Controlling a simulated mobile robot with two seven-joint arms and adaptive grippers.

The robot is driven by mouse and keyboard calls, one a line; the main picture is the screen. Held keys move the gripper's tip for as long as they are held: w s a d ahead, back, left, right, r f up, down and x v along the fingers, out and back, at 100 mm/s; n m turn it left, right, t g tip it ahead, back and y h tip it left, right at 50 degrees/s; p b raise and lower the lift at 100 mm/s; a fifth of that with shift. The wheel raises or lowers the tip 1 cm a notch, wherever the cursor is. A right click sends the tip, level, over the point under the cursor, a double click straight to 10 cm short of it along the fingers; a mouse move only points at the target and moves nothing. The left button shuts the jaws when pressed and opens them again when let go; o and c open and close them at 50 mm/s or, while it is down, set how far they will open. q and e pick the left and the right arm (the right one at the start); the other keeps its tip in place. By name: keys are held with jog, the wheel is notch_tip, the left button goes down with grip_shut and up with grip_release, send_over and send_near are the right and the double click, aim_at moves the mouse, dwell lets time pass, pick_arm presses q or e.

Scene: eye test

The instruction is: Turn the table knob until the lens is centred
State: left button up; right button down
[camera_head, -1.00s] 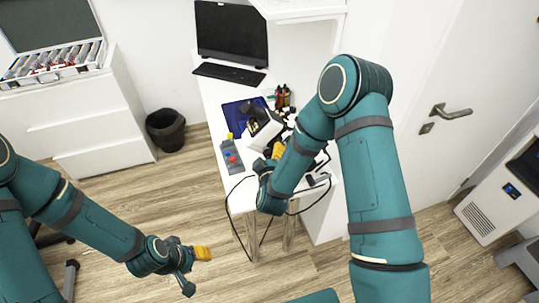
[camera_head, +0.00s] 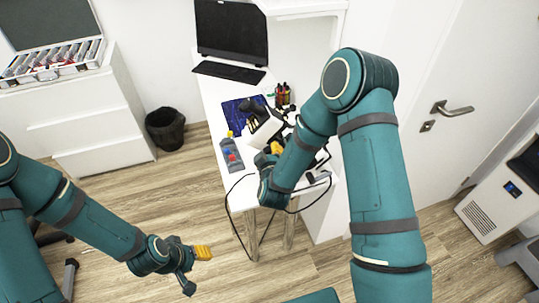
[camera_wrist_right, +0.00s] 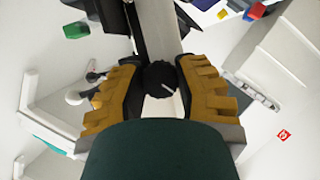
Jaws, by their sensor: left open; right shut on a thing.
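In the head view my right gripper (camera_head: 274,153) is at the white instrument (camera_head: 262,132) on the table (camera_head: 215,101), and my forearm hides the knob. The lens itself cannot be made out. My left gripper (camera_head: 199,270) is open and empty, over the floor at lower left, away from the table.
A grey box with coloured buttons (camera_head: 232,160) is at the table's left edge, near a blue mat (camera_head: 236,112). A pen holder (camera_head: 282,95), keyboard (camera_head: 229,72) and monitor (camera_head: 232,32) stand behind. Black cables (camera_head: 232,190) hang over the front edge. A bin (camera_head: 165,128) is on the floor.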

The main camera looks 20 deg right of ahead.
pick_arm(q)
jog(key=shift+f+b, duration=0.3)
jog(key=shift+f, duration=0.35)
pick_arm(e)
jog(key=shift+m, duration=0.3)
jog(key=c, duration=0.6)
grip_release()
jog(key=v, duration=0.7)
jog(key=shift+s, duration=0.2)
